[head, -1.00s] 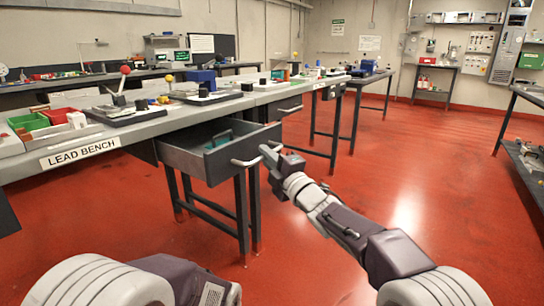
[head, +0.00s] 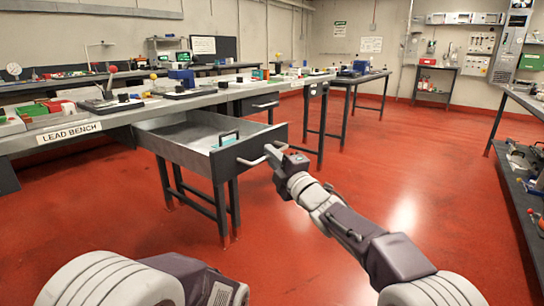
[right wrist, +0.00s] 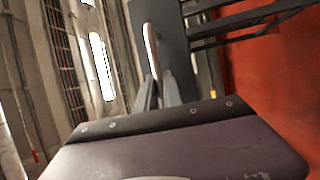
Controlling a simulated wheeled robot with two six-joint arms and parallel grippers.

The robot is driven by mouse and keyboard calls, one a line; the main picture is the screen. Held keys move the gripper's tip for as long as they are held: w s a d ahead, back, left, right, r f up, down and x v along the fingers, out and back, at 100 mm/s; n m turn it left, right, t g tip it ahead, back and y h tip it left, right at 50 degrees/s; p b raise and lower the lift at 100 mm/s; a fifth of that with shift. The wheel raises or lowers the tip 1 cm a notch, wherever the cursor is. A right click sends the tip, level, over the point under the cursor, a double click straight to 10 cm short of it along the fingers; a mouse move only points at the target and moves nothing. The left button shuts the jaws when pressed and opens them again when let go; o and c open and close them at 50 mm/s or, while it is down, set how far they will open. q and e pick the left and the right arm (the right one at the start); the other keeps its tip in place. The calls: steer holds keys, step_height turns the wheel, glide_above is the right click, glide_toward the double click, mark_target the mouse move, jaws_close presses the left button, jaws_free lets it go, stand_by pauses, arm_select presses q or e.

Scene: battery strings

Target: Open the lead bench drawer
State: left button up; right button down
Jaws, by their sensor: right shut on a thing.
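The lead bench (head: 120,118) has a white LEAD BENCH label (head: 68,133) on its front edge. Its grey drawer (head: 185,153) stands well out from under the top, with its inside showing. The drawer's pale bar handle (head: 250,161) is on the dark front panel. My right gripper (head: 270,154) is shut on this handle, reaching in from the right. In the right wrist view the handle (right wrist: 151,48) rises between the fingers against the grey front panel. My left gripper is out of view.
A teal thing (head: 225,142) lies in the drawer near its front. A second drawer (head: 260,104) further along the bench looks nearly closed. Green bins (head: 32,110) and tools crowd the bench top. Red floor (head: 330,230) is open in front; a shelf bench (head: 520,160) stands right.

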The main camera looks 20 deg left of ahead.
steer(key=shift+s+d, duration=0.1)
steer(key=shift+d, duration=0.1)
steer(key=c, duration=1.5)
jaws_free()
steer(key=p+v, duration=0.1)
steer(key=v, duration=0.8)
steer(key=shift+f, duration=0.1)
